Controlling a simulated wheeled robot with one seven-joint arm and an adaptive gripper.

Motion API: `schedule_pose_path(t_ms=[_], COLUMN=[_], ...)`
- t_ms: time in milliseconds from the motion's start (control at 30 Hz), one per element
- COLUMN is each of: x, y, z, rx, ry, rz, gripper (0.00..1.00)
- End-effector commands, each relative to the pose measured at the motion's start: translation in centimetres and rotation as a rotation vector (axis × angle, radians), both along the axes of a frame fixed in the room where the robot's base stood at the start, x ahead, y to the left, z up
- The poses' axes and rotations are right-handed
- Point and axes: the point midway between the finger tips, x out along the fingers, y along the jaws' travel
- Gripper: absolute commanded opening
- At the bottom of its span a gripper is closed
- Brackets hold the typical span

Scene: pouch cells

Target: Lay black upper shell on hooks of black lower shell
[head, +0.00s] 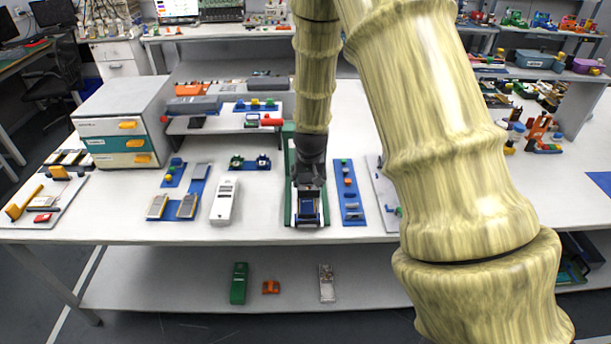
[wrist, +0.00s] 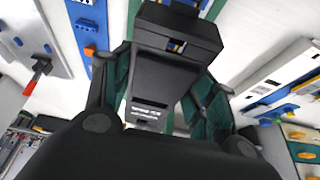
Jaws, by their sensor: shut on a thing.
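My gripper (head: 308,184) points down over a narrow green fixture (head: 289,170) at the front middle of the table. In the wrist view its two dark fingers stand either side of a black shell (wrist: 160,80), and it is shut on this piece. The shell is a long black box-like part with a small opening in its end block and white print on its face. In the head view a dark piece with a bluish face (head: 308,209) shows under my gripper, within the fixture. I cannot tell the lower shell and its hooks apart, nor whether the two shells touch.
A white handset-like device (head: 224,201) lies to the left, near blue trays with grey blocks (head: 187,206). A blue strip with small parts (head: 349,190) lies close on the right. A drawer cabinet (head: 120,130) stands at the left. My arm covers much of the right side.

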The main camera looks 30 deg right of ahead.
Motion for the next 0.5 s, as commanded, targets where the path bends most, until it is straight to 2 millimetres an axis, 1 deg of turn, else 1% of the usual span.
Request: schedule_pose_path(t_ms=[100, 200, 500], x=[0.7, 0.9, 0.9], y=[0.0, 0.0, -0.1], z=[-0.3, -0.7, -2.8], rx=[-0.002, -0.001, -0.001], ry=[0.007, 0.010, 0.011], rz=[0.001, 0.002, -0.001], gripper=[0.32, 0.32, 0.32])
